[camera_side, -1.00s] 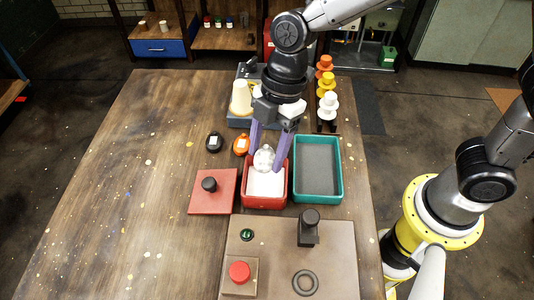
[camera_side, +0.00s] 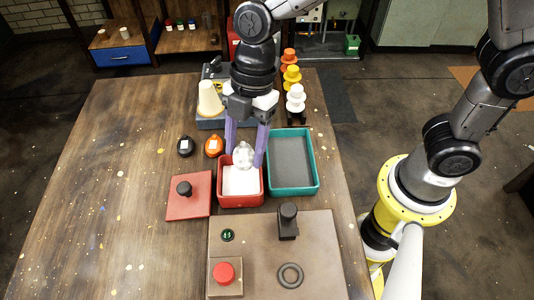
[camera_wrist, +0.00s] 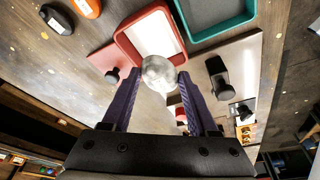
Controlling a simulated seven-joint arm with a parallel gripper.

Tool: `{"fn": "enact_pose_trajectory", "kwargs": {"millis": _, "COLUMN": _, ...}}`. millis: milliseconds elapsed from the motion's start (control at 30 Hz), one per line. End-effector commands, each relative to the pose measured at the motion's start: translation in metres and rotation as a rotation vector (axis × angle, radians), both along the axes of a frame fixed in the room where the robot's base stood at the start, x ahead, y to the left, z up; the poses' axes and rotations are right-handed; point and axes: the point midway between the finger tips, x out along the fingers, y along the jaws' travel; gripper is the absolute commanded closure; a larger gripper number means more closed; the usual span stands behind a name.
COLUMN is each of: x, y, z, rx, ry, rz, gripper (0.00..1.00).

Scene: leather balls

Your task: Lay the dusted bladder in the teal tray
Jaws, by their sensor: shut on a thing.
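The dusted bladder (camera_side: 243,155), a pale whitish-grey ball, is held between the two purple fingers of my gripper (camera_side: 244,157). It also shows between the fingertips in the wrist view (camera_wrist: 158,72). My gripper is shut on it, over the back part of a red box (camera_side: 241,202) with a white floor. Whether the ball touches the box's contents I cannot tell. The teal tray (camera_side: 316,178) stands just right of the red box, with a dark grey floor and nothing in it. Its corner shows at the top of the wrist view (camera_wrist: 228,27).
A red lid (camera_side: 188,205) with a black knob lies left of the box. A brown board (camera_side: 325,240) with a red button is in front.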

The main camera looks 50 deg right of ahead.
Motion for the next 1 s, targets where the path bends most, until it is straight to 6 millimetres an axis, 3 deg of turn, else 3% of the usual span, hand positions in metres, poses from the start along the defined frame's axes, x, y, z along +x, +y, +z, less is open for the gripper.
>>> {"fn": "enact_pose_trajectory", "kwargs": {"millis": 200, "x": -0.057, "y": -0.058, "z": 0.009, "rx": 0.002, "ry": -0.005, "rz": 0.132, "gripper": 0.95}}
{"fn": "enact_pose_trajectory", "kwargs": {"millis": 400, "x": -0.11, "y": -0.118, "z": 0.025, "rx": 0.002, "ry": -0.007, "rz": 0.144, "gripper": 0.95}}
{"fn": "enact_pose_trajectory", "kwargs": {"millis": 600, "x": -0.152, "y": -0.156, "z": 0.032, "rx": 0.001, "ry": -0.005, "rz": 0.068, "gripper": 0.95}}
{"fn": "enact_pose_trajectory", "kwargs": {"millis": 767, "x": -0.158, "y": -0.167, "z": 0.036, "rx": 0.0, "ry": -0.001, "rz": -0.011, "gripper": 0.95}}
{"fn": "enact_pose_trajectory", "kwargs": {"millis": 1000, "x": -0.138, "y": -0.161, "z": 0.029, "rx": -0.002, "ry": 0.007, "rz": -0.031, "gripper": 0.95}}
